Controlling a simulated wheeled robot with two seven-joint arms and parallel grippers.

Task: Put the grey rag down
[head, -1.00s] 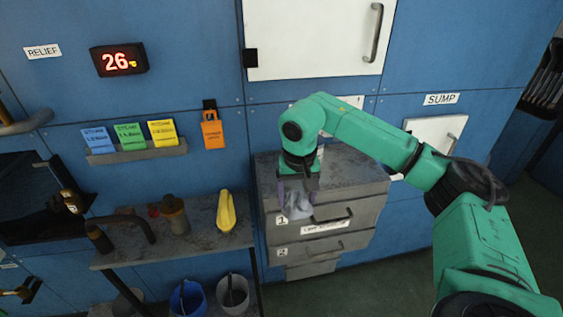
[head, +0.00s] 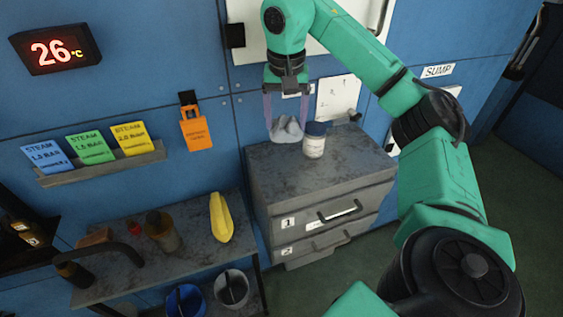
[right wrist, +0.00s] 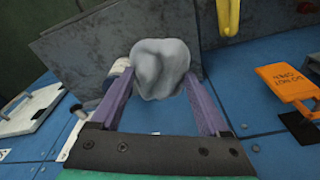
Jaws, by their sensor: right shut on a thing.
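The grey rag (head: 287,130) is a crumpled light-grey lump between the purple fingers of my right gripper (head: 286,122). The gripper points down and is shut on the rag, over the back left part of the grey drawer cabinet's top (head: 335,165). I cannot tell whether the rag touches the top. In the right wrist view the rag (right wrist: 160,68) sits between the fingertips (right wrist: 160,85), with the dark cabinet top beyond it. My left gripper is not in view.
The cabinet top's front is clear. Two buckets (head: 233,288) are below.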

